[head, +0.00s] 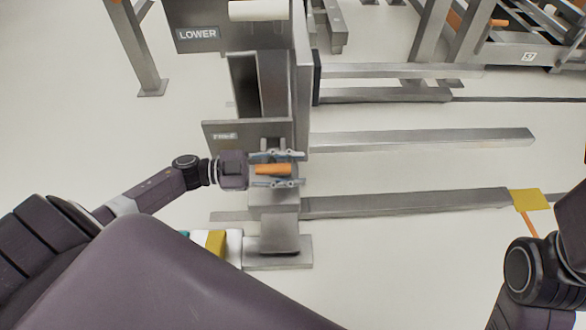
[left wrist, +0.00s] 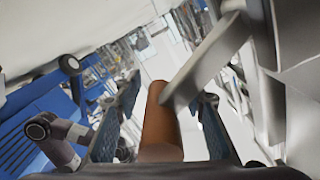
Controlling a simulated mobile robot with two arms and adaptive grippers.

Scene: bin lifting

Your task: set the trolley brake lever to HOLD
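The lever's orange grip (head: 272,170) lies roughly level in front of the grey post, below a plate (head: 250,135) whose small label is too blurred to read. My left gripper (head: 290,169) reaches in from the left with one finger on each side of the grip. In the left wrist view the orange grip (left wrist: 158,130) lies between the two fingers (left wrist: 166,100), with gaps on both sides, and a grey bar (left wrist: 210,60) crosses at its far end. My left gripper is open around it. My right arm shows at the right edge; its gripper is out of view.
A sign reading LOWER (head: 197,34) and a white roller (head: 258,10) are higher on the post. Grey rails (head: 420,200) run right along the floor. A yellow plate (head: 530,199) is at the right. Pale floor is clear at the left.

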